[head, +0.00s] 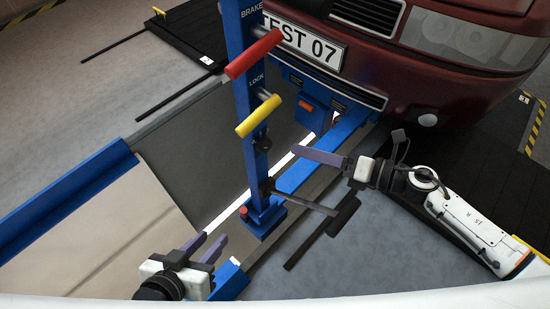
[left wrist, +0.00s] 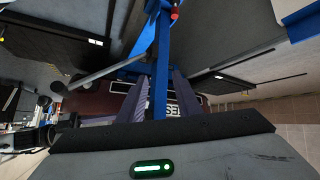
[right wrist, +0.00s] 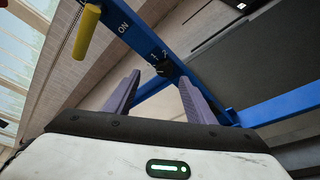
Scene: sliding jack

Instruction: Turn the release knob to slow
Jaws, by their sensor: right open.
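The release knob appears to be the small black knob (head: 262,144) on the blue column (head: 240,100), below the yellow handle. In the right wrist view the black knob (right wrist: 163,69) has small figures around it; I cannot read a "slow" mark or its exact setting. My right gripper (head: 298,151) is to the right of the column, its fingers pointing at it. In the right wrist view its fingers (right wrist: 155,92) are apart and empty, with the knob beyond the gap. My left gripper (head: 213,240) is low, left of the column foot, open and empty; its fingers (left wrist: 160,88) are apart.
A red brake handle (head: 254,53) and a yellow lock handle (head: 258,116) stick out from the column. A lever with a black grip (head: 343,217) extends from its lower part. A red vehicle (head: 400,60) stands behind. An open pit (head: 190,150) lies left of the column.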

